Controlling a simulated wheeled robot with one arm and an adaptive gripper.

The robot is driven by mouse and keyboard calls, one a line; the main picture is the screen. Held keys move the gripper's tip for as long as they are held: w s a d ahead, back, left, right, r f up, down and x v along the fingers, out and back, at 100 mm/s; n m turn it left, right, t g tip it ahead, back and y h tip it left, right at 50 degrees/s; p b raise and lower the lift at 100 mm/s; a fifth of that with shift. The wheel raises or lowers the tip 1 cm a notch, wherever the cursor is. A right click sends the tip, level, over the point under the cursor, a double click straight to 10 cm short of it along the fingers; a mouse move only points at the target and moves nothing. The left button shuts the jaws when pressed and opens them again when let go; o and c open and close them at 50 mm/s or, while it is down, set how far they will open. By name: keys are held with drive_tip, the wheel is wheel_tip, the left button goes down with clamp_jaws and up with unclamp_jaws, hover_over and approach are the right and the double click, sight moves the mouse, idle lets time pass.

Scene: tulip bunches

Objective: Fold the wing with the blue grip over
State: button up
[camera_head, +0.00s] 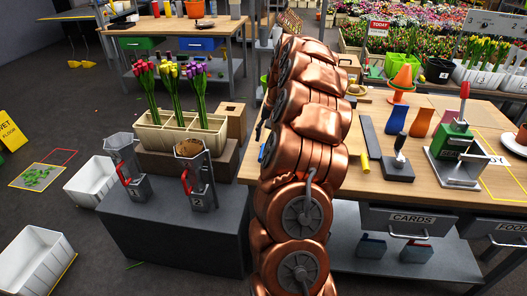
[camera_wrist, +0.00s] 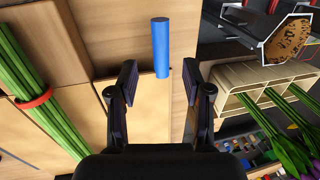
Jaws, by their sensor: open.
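The blue grip (camera_wrist: 162,50) is a plain cylinder over pale wooden panels in the wrist view. Its lower end lies between my fingertips, and I cannot tell whether they touch it. My gripper (camera_wrist: 159,70) is open, with one dark finger on each side. The wooden panel (camera_wrist: 150,112) beside the grip appears to be the wing, but where it is joined is unclear. A bunch of green stems (camera_wrist: 28,85) with a red band (camera_wrist: 34,99) lies to the left. In the head view my copper arm hides my gripper and most of that area.
The workbench (camera_head: 340,190) carries a yellow grip (camera_head: 365,162), a green press (camera_head: 452,145) and an orange cone (camera_head: 402,82). A beige crate (camera_head: 180,140) of tulips and two numbered grey holders stand left of my arm.

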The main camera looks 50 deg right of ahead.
sight(263, 153)
drive_tip(key=f, duration=0.4)
drive_tip(key=w+a+f+p, duration=0.1)
drive_tip(key=f, duration=0.1)
drive_tip(key=shift+f, duration=0.1)
drive_tip(key=shift+d, duration=0.1)
clamp_jaws()
idle(0.5)
